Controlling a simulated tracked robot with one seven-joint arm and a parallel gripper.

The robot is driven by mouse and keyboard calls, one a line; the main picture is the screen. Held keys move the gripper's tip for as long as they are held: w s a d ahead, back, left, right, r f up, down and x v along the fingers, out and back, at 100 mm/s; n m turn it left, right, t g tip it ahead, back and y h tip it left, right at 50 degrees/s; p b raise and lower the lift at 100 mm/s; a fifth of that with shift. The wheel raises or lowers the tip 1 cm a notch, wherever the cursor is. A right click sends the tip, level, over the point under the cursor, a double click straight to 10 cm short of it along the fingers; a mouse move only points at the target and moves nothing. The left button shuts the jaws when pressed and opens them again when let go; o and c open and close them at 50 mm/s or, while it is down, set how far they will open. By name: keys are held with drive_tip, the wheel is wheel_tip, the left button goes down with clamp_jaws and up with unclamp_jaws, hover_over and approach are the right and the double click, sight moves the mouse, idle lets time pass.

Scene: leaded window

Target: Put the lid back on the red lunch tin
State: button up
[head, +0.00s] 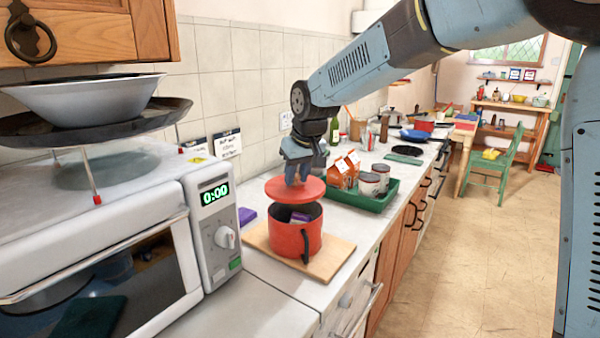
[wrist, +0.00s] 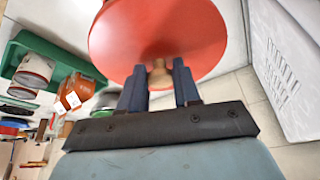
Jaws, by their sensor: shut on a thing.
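The red lunch tin (head: 292,240) stands open and upright on a wooden board on the counter, with a dark handle on its side. Something purple and pale shows inside it. My gripper (head: 297,178) is shut on the small knob of the round red lid (head: 296,189) and holds it, roughly level, above the tin's opening. A gap shows between lid and rim. In the wrist view, the lid (wrist: 155,35) fills the top, its brown knob (wrist: 160,78) between my two fingers. The tin is not seen in that view.
The wooden board (head: 336,252) lies under the tin. A green tray (head: 352,199) with orange-and-white cartons and jars stands just behind and right. A microwave (head: 120,245) stands at left, with a purple item (head: 247,216) near the wall.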

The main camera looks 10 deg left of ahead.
sight(299, 186)
drive_tip(key=shift+f, duration=2.75)
drive_tip(key=shift+w, duration=0.1)
drive_tip(key=shift+f, duration=0.15)
idle(0.3)
drive_tip(key=o, duration=1.1)
drive_tip(key=shift+o, duration=0.8)
drive_tip(key=o, duration=0.3)
drive_tip(key=shift+o, duration=0.2)
drive_tip(key=shift+w, duration=0.1)
